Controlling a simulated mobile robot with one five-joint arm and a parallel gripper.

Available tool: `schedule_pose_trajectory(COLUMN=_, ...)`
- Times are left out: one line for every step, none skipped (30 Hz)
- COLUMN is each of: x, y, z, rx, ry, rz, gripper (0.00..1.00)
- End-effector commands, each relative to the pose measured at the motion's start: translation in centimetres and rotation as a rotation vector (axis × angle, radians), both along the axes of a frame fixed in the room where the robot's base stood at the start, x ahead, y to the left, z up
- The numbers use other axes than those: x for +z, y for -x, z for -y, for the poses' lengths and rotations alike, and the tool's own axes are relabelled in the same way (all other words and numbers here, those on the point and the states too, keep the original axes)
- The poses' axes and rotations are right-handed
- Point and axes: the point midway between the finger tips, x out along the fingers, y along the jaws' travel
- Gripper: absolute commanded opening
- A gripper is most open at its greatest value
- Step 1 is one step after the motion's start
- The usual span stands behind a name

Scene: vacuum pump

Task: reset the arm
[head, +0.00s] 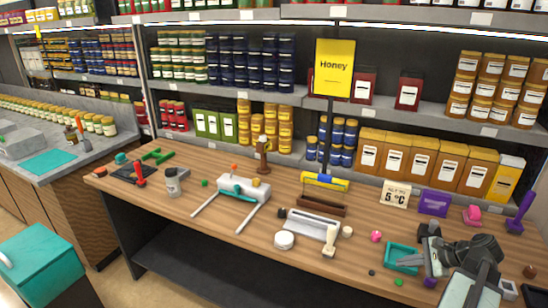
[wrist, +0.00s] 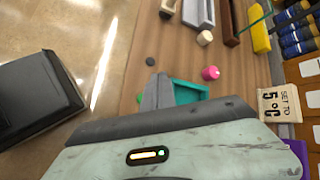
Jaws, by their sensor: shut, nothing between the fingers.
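My gripper (head: 430,232) is at the right end of the wooden table in the head view, over or beside a small teal open tray (head: 390,258). In the wrist view my gripper (wrist: 157,90) shows as grey fingers closed together with nothing held. The teal tray (wrist: 193,93) lies just past them there, partly hidden by the fingers and my wrist. I cannot tell how high the fingers are above the table. My arm comes in from the lower right of the head view.
A pink piece (head: 376,236), a white-handled tool (head: 329,240) and a purple box (head: 434,203) stand near my gripper on the table (head: 220,243). A "SET TO 5°C" sign (head: 395,195) is behind. Stocked shelves line the back. Floor (wrist: 70,40) is open beside the table.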

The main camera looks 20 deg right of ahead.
Motion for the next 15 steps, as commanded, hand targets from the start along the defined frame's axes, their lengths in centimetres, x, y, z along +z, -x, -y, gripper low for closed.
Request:
schedule_pose_trajectory(x=0.0, y=-1.6, z=-1.8, rx=0.043, ry=0.0, rz=0.001, gripper=0.0)
schedule_pose_trajectory(x=0.0, y=-2.8, z=-3.2, rx=0.074, ry=0.0, rz=0.001, gripper=0.0)
schedule_pose_trajectory(x=0.0, y=-4.6, z=-5.6, rx=0.127, ry=-0.001, rz=0.0, gripper=0.0)
schedule_pose_trajectory(x=0.0, y=-6.0, z=-7.7, rx=0.17, ry=-0.001, rz=0.0, gripper=0.0)
schedule_pose_trajectory(x=0.0, y=-7.4, z=-10.0, rx=0.217, ry=0.0, rz=0.0, gripper=0.0)
schedule_pose_trajectory(x=-0.2, y=-9.0, z=-13.3, rx=0.282, ry=0.007, rz=-0.008, gripper=0.0)
schedule_pose_trajectory(x=-0.4, y=-9.9, z=-15.6, rx=0.33, ry=0.016, rz=-0.019, gripper=0.0)
schedule_pose_trajectory(x=-0.6, y=-10.8, z=-18.0, rx=0.377, ry=0.026, rz=-0.029, gripper=0.0)
schedule_pose_trajectory(x=-1.0, y=-11.6, z=-21.1, rx=0.443, ry=0.046, rz=-0.046, gripper=0.0)
schedule_pose_trajectory(x=-1.4, y=-12.1, z=-23.4, rx=0.494, ry=0.068, rz=-0.058, gripper=0.0)
schedule_pose_trajectory(x=-1.8, y=-12.5, z=-25.7, rx=0.548, ry=0.09, rz=-0.068, gripper=0.0)
schedule_pose_trajectory(x=-2.3, y=-12.8, z=-28.5, rx=0.623, ry=0.128, rz=-0.08, gripper=0.0)
schedule_pose_trajectory(x=-2.7, y=-12.9, z=-30.6, rx=0.679, ry=0.158, rz=-0.088, gripper=0.0)
schedule_pose_trajectory(x=-3.1, y=-13.0, z=-32.5, rx=0.738, ry=0.192, rz=-0.093, gripper=0.0)
schedule_pose_trajectory(x=-3.6, y=-12.9, z=-34.8, rx=0.813, ry=0.239, rz=-0.099, gripper=0.0)
